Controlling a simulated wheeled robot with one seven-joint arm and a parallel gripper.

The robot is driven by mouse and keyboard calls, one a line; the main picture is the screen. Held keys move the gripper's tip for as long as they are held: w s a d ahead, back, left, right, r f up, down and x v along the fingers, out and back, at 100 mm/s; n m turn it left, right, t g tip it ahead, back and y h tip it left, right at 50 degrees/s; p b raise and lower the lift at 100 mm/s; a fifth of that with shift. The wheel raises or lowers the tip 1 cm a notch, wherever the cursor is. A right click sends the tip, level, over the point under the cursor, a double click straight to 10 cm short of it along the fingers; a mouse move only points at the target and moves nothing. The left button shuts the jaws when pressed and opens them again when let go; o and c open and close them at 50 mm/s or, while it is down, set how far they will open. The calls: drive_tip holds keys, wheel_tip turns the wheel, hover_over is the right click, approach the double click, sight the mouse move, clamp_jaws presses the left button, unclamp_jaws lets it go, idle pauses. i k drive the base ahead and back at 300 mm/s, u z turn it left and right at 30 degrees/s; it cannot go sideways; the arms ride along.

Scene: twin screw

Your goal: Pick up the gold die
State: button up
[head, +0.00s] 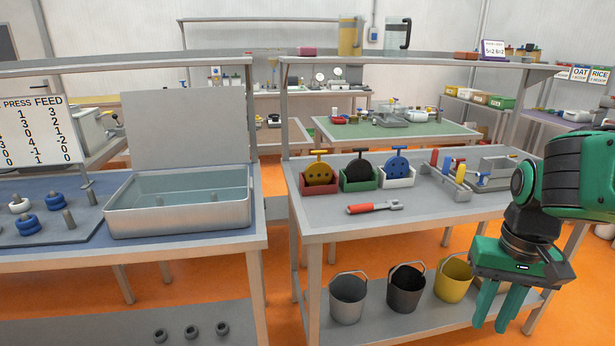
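The gold die (320,173) is a round yellow disc with dark holes and a T-shaped handle on top. It stands upright in a small red holder (320,188) at the left end of a row on the grey workbench. A blue die (398,166) stands in a white holder further right. My gripper (493,326) hangs at the lower right, in front of the bench's front edge and well away from the gold die. Its green fingers point down, apart and empty.
A red-handled tool (375,207) lies in front of the holders. A metal rack (450,180) with coloured tools stands to their right. Several buckets sit on the lower shelf (380,322). A metal tray (180,213) stands on the left bench. The front right benchtop is clear.

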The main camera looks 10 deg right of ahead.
sight(318, 173)
drive_tip(key=i, duration=0.85)
